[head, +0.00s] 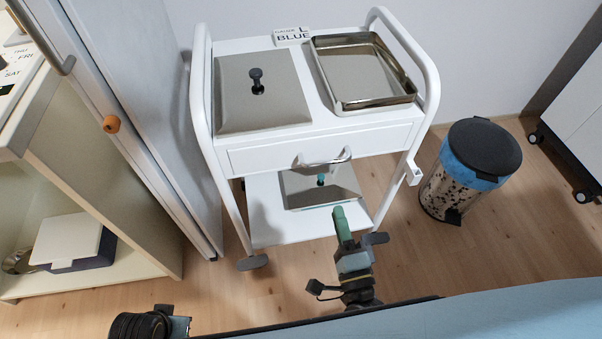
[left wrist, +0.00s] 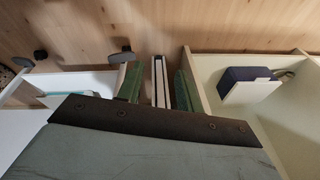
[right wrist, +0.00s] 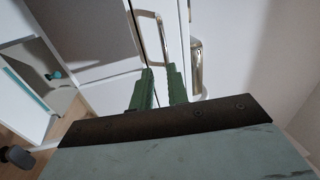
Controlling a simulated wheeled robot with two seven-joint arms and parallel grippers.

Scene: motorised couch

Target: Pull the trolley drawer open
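The white trolley (head: 240,195) stands ahead, and its drawer front (head: 270,154) looks flush and closed. The metal drawer handle (head: 345,157) is a bar at the middle of the front; it also shows in the right wrist view (right wrist: 165,40), just beyond the fingertips. My right gripper (head: 339,212) is in front of the drawer, lower in the picture than the handle. In the right wrist view its green fingers (right wrist: 161,75) are a little apart, with nothing held. My left gripper (left wrist: 156,82) is open and empty, mostly out of the head view at bottom left.
A lidded tray (head: 285,105) and an open metal tray (head: 400,99) sit on top. A lidded tray (head: 300,195) is on the lower shelf. A pedal bin (head: 460,170) stands right; a cabinet (head: 110,190) stands left. A blue surface (head: 500,315) lies in front.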

